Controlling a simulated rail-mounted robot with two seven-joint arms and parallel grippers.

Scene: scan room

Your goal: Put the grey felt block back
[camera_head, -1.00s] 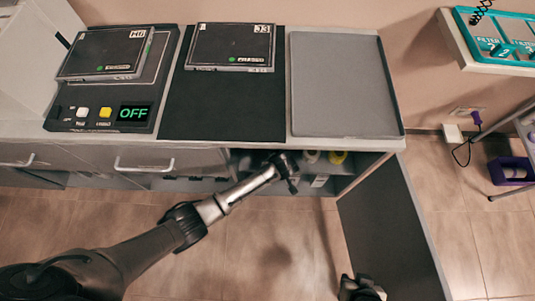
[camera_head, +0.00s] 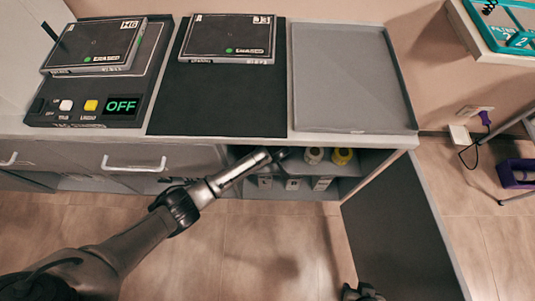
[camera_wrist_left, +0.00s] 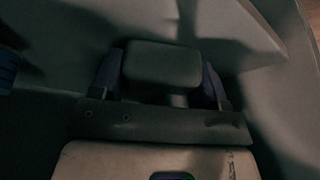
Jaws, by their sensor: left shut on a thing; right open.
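The grey felt block (camera_wrist_left: 162,65) shows in the left wrist view as a dark, rounded grey block between the fingers of my left gripper (camera_wrist_left: 162,84), which is shut on it. In the head view my left arm reaches into the open cabinet under the counter; its gripper and the block are hidden there by the counter edge. The wrist view is dim, and I cannot tell whether the block touches the shelf. My right gripper (camera_head: 362,292) is only partly in view at the bottom edge of the head view, over the floor, away from the block.
The open door (camera_head: 400,235) stands to the right. Above are a grey tray (camera_head: 350,75), a black mat (camera_head: 215,110) and two flat dark panels.

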